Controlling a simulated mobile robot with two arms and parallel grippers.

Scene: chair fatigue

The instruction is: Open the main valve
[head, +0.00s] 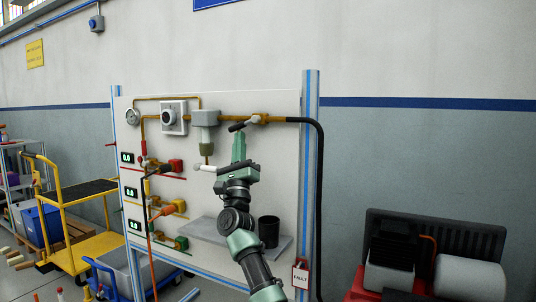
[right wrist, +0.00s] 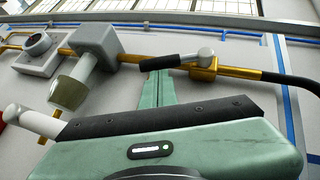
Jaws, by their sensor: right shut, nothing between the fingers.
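The main valve appears to be the brass valve (head: 256,119) at the upper right of the white panel, with a black lever handle (head: 238,127) pointing left along the pipe. In the right wrist view the black handle (right wrist: 174,61) lies roughly along the brass pipe, with a grey pivot knob at its right end. My right gripper (head: 239,135) is shut and empty, pointing up, with its tips just below the handle. In the right wrist view its tips (right wrist: 158,74) appear at or close to the handle's left end; I cannot tell whether they touch. My left gripper is not in view.
A grey box fitting (head: 205,118), a regulator knob (head: 172,117) and a gauge (head: 132,117) sit left of the valve. A black hose (head: 319,150) runs down the right side. A grey shelf (head: 208,232) holds a black cup (head: 268,231).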

